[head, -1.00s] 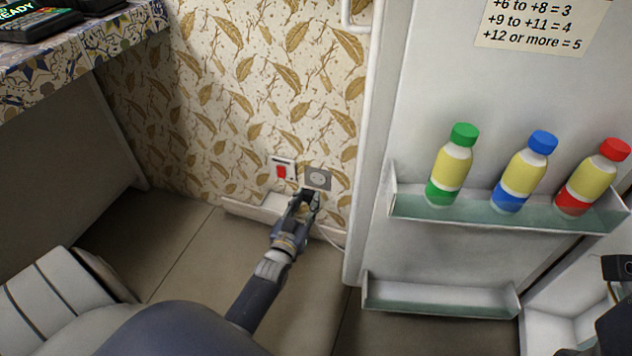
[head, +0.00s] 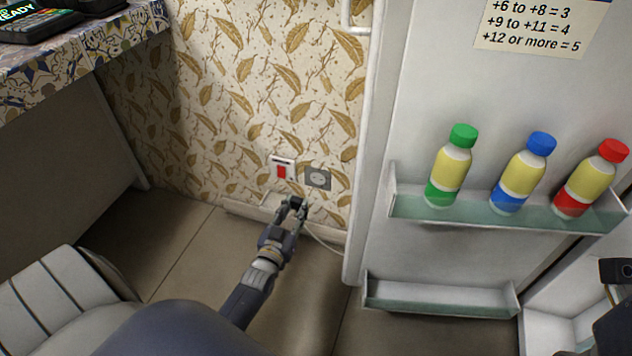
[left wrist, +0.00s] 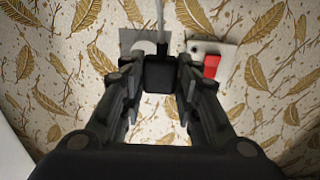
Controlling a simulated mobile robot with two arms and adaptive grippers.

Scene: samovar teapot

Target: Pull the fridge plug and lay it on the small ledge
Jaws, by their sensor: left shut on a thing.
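My left gripper (head: 294,204) is shut on the black fridge plug (left wrist: 159,73), which shows between the fingertips in the left wrist view, with a pale cord running from it. The grey wall socket (head: 317,178) is empty in the head view, above and to the right of the gripper. I cannot tell if the plug touches the ledge. A dark part at the right edge seems to be my right gripper (head: 616,270), cut off by the frame.
A red switch (head: 281,171) is on the wall left of the socket. The open fridge door (head: 400,120) stands to the right, with bottles on its shelf (head: 420,209). The pale cord (head: 322,243) hangs near the floor. A patterned counter (head: 90,50) is at the left.

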